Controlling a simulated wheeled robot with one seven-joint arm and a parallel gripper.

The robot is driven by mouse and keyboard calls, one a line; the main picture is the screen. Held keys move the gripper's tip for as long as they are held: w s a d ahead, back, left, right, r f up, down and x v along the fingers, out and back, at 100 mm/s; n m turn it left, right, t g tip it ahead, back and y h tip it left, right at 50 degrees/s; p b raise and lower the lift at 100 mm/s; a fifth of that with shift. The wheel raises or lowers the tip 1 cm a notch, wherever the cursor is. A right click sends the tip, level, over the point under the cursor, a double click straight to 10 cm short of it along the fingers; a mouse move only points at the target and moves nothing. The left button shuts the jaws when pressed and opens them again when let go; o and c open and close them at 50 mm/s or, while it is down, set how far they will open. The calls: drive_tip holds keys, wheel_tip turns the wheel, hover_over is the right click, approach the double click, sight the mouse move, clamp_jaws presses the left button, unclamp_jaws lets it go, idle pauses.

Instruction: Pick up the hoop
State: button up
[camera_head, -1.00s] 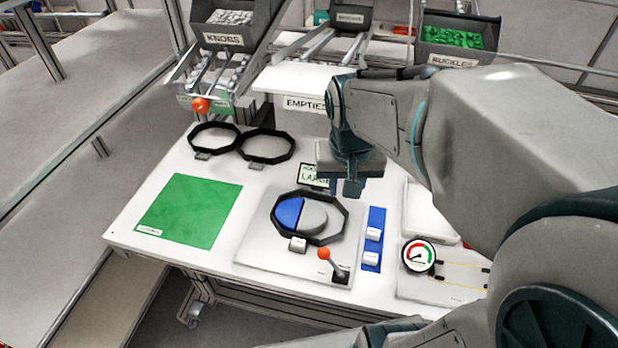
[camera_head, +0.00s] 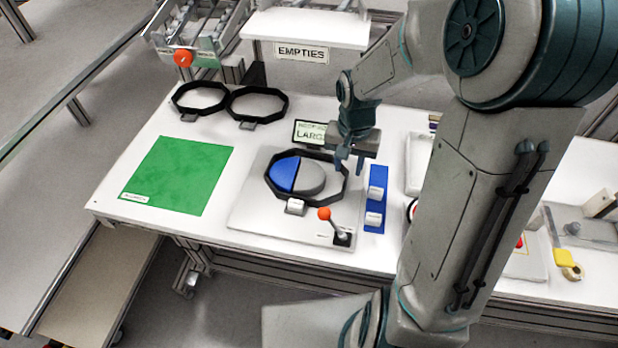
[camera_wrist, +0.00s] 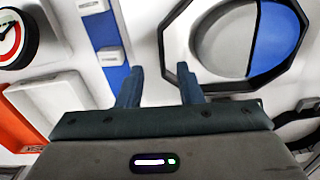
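A black octagonal hoop (camera_head: 268,188) lies on the pale fixture plate (camera_head: 245,215), around a round block that is half blue, half grey (camera_head: 310,178). It has a small white tab at its front. Two more black hoops, a left one (camera_head: 176,107) and a right one (camera_head: 232,108), lie side by side at the table's back left. My gripper (camera_head: 349,164) points down over the right edge of the hoop on the plate. In the wrist view my gripper (camera_wrist: 160,88) is open, nothing between its fingers, and this hoop (camera_wrist: 171,76) is just beyond the right finger.
An orange-knobbed lever (camera_head: 324,214) stands at the plate's front. A blue strip with white blocks (camera_head: 377,190) lies right of it. A small screen (camera_head: 309,133) stands behind. A green mat (camera_head: 180,175) lies clear at left. The EMPTIES shelf (camera_head: 302,53) is at the back.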

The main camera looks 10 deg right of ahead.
sight(345, 182)
drive_tip(key=shift+w+f, duration=0.1)
drive_tip(key=shift+f, duration=2.95)
clamp_jaws()
